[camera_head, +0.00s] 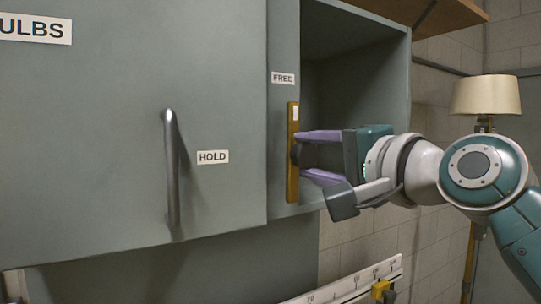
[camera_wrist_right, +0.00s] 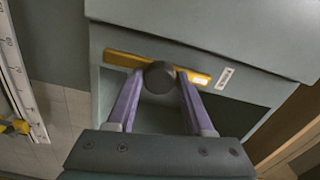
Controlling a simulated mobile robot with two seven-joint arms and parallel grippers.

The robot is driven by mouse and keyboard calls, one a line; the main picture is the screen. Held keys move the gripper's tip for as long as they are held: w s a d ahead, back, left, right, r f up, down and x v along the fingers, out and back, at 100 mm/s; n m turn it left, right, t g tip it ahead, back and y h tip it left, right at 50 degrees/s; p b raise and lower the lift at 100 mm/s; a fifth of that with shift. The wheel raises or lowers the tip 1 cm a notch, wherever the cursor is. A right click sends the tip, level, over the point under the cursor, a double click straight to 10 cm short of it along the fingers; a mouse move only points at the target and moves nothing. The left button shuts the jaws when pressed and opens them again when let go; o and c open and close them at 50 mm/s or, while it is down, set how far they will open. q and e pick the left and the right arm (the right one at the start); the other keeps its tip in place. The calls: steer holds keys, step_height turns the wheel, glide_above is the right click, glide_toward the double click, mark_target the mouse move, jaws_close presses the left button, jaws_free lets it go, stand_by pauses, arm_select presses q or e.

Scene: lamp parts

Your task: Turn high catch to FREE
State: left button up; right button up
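The high catch (camera_head: 293,185) is a yellow-brown bar with a pale mark at its top end, standing upright on the cabinet's front edge strip. A dark round knob (camera_wrist_right: 159,78) stands out from its middle. The FREE label (camera_head: 283,78) is just above the bar, and the HOLD label (camera_head: 213,157) is to its left on the door. My right gripper (camera_head: 298,155) is at the catch, its purple fingers open on either side of the knob. In the wrist view, the fingertips (camera_wrist_right: 160,73) show narrow gaps beside the knob. My left gripper is not in view.
The grey cabinet door (camera_head: 90,120) has a vertical bar handle (camera_head: 171,165). An open compartment (camera_head: 355,90) lies right of the catch, behind the fingers. A lamp with a cream shade (camera_head: 486,95) stands at right. A white scale rail (camera_head: 345,287) runs below.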

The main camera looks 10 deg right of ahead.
steer(key=o, duration=0.4)
steer(key=shift+c, duration=0.2)
steer(key=shift+s+d+f, duration=0.1)
steer(key=shift+s, duration=0.15)
steer(key=b+v, duration=0.4)
steer(key=v, duration=0.5)
steer(key=shift+s+b, duration=0.15)
steer(key=shift+b, duration=0.2)
